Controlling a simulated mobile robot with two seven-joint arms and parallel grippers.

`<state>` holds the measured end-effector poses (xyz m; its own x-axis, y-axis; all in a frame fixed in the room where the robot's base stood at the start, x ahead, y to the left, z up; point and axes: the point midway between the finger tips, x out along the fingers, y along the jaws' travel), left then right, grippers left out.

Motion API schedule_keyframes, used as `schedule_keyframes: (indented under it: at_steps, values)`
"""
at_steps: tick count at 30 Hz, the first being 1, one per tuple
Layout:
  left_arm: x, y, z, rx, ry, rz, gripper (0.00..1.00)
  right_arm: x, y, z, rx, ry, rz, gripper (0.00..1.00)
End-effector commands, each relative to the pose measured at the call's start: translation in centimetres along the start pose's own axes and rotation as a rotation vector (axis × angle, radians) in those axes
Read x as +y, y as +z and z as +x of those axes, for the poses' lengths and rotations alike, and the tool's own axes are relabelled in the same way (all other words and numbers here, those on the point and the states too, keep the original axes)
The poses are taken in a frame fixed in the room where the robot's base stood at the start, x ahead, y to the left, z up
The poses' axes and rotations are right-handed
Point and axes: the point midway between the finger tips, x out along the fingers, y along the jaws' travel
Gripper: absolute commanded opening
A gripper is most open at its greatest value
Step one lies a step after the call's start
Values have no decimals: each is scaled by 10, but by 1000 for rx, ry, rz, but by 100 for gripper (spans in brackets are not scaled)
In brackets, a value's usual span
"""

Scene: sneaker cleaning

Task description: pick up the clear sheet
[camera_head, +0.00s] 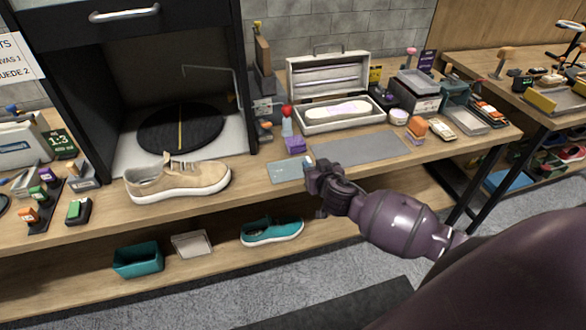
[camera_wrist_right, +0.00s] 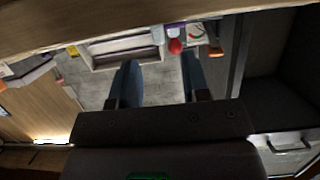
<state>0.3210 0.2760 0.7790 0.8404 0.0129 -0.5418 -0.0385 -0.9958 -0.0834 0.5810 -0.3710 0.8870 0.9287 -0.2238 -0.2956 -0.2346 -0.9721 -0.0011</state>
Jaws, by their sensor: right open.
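The clear sheet (camera_head: 284,171) looks like a thin, pale blue-grey rectangle. It lies flat near the front edge of the workbench, between the tan sneaker and the grey mat. My right gripper (camera_head: 309,170) is just to the right of the sheet, its fingertips close to the sheet's right edge. Whether they touch it I cannot tell. In the right wrist view the two fingers of the right gripper (camera_wrist_right: 160,72) stand apart with nothing between them. I cannot make out the sheet in that view. My left gripper is not in view.
The tan sneaker (camera_head: 178,181) stands left of the sheet. A purple block (camera_head: 295,145) and a red-topped bottle (camera_head: 287,121) are behind it. The grey mat (camera_head: 362,148) lies to the right. An open white case (camera_head: 338,116) stands further back. A lower shelf holds a teal shoe (camera_head: 272,232).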

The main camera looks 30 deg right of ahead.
Motion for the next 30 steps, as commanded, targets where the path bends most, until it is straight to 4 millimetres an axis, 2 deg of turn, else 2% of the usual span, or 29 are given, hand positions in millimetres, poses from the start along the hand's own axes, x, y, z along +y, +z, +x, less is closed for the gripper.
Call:
schedule_keyframes:
  at_steps: [3, 9, 19, 27, 30]
  values:
    - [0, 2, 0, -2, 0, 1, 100, 0, 1, 17, 3, 0, -6, 43]
    - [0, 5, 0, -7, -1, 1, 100, 0, 3, 37, 0, 0, -3, 43]
    - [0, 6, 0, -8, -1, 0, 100, 0, 3, 42, 0, 0, -2, 43]
    - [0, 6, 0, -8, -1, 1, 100, 0, 3, 42, 0, 0, -2, 3]
    - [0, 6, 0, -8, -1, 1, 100, 0, 2, 42, 0, 0, -1, 0]
